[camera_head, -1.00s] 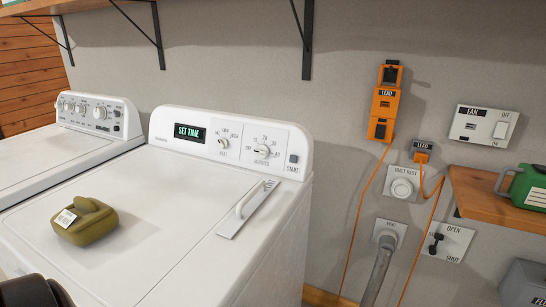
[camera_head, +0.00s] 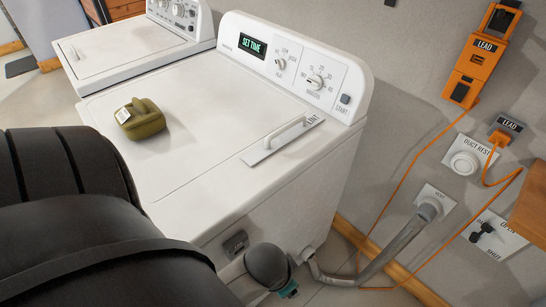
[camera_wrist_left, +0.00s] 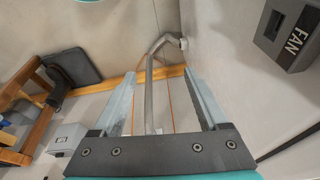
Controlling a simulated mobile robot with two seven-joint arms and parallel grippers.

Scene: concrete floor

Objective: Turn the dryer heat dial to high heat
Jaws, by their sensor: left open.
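The white dryer (camera_head: 190,160) stands in the middle of the head view. Its heat dial (camera_head: 280,63) is a small knob on the raised back panel, right of the green SET TIME display (camera_head: 252,46). Its exact pointer setting is too small to read. My black left arm fills the lower left of the head view, in front of the dryer, away from the dial. In the left wrist view my left gripper (camera_wrist_left: 160,82) is open and empty, its fingers apart, with a grey duct beyond them. The dial does not show there. My right gripper is not in view.
A minutes dial (camera_head: 316,83) and START button (camera_head: 345,99) lie right of the heat dial. An olive container (camera_head: 142,120) and a lint handle (camera_head: 283,138) are on the dryer top. A grey vent hose (camera_head: 385,255) and orange cords hang at right. A FAN box (camera_wrist_left: 290,35) shows close by.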

